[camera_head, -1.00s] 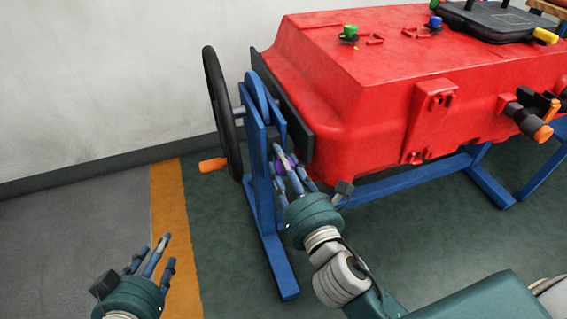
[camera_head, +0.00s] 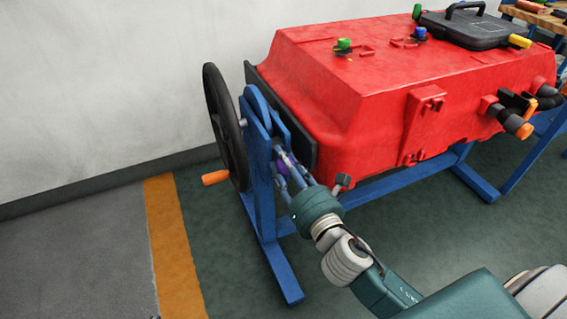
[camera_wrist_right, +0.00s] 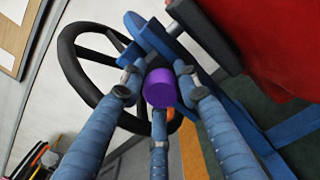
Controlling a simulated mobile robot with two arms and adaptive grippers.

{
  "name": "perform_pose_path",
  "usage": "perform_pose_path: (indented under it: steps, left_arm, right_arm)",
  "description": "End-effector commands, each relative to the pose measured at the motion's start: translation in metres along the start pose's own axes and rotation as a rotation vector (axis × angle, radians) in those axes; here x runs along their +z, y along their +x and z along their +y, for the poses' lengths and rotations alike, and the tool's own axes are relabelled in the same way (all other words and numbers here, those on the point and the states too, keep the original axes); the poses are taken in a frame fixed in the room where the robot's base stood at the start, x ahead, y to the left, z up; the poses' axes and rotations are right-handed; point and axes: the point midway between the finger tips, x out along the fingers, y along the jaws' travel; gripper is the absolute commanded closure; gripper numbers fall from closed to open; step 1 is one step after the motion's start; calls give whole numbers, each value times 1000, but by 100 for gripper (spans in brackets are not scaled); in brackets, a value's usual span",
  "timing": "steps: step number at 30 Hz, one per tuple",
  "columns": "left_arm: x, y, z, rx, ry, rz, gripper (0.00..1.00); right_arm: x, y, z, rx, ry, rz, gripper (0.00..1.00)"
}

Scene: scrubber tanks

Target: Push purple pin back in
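The purple pin (camera_wrist_right: 160,88) shows its round end in the right wrist view, beside the blue stand (camera_head: 260,180). The fingers of my right gripper (camera_head: 284,168) are spread around the purple end. In the right wrist view a gap shows between the left finger and the pin; contact on the other sides is unclear. In the head view the fingers mostly hide the pin, with only bits of purple showing. How far the pin sits in its hole cannot be told. My left gripper is out of view.
A black handwheel (camera_head: 226,128) with an orange handle (camera_head: 215,177) is on the stand's left side. The large red tank (camera_head: 370,95) is just behind and right of my right gripper. The floor (camera_head: 220,260) left of the stand is clear.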

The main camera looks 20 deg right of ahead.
Motion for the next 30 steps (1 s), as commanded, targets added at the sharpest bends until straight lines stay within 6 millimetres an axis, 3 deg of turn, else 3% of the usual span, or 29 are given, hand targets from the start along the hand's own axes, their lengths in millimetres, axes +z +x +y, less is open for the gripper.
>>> perform_pose_path:
  steps: [2, 14, 30]
  left_arm:
    - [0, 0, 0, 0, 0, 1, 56]
    - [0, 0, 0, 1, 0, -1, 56]
    - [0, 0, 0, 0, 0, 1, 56]
  right_arm:
    - [1, 0, 0, 0, 0, -2, 52]
    - [-1, -7, -1, -2, -1, 2, 52]
    - [-1, -100, -1, -5, 4, 1, 52]
